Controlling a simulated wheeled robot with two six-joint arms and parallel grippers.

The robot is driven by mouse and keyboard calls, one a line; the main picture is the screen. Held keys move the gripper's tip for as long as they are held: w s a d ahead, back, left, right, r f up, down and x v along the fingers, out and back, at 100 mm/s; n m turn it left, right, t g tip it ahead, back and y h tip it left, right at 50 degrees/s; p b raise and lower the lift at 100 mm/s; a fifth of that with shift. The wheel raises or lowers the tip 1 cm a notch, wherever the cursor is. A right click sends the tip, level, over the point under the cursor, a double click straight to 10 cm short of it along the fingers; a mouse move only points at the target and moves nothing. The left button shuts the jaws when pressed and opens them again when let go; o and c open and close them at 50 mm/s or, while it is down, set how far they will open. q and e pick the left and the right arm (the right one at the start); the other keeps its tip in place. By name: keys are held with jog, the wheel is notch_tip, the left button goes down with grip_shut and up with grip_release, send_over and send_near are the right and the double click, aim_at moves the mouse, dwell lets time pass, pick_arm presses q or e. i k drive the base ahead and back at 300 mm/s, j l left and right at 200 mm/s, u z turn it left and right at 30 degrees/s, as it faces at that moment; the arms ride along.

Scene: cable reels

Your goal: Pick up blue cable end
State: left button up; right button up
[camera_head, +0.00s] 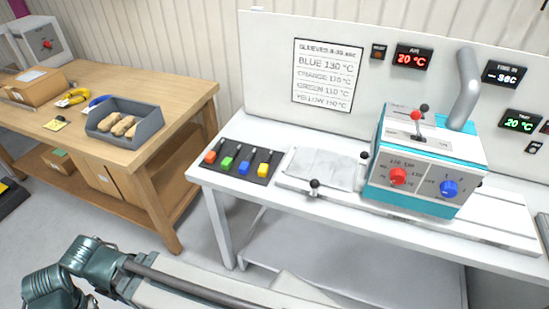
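A small blue piece (243,167) sits in a dark holder (226,175) at the left end of the white workbench. It stands between a green piece (228,161) and a yellow piece (264,166), with a red-orange piece (213,153) at the far left of the row. It is the only small blue piece in the row; I cannot tell from its shape whether it is a cable end. A teal arm of mine shows at the bottom left, well below and apart from the row. Neither gripper is in view.
A white and teal machine (425,158) with red and blue knobs stands on the white workbench (325,198), right of a light pad (322,168). A wooden table (170,100) with a grey bin (145,138) stands at left. Open floor lies between the tables.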

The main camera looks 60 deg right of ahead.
aim_at(244, 169)
jog(key=l+z, duration=0.15)
jog(key=z, duration=1.35)
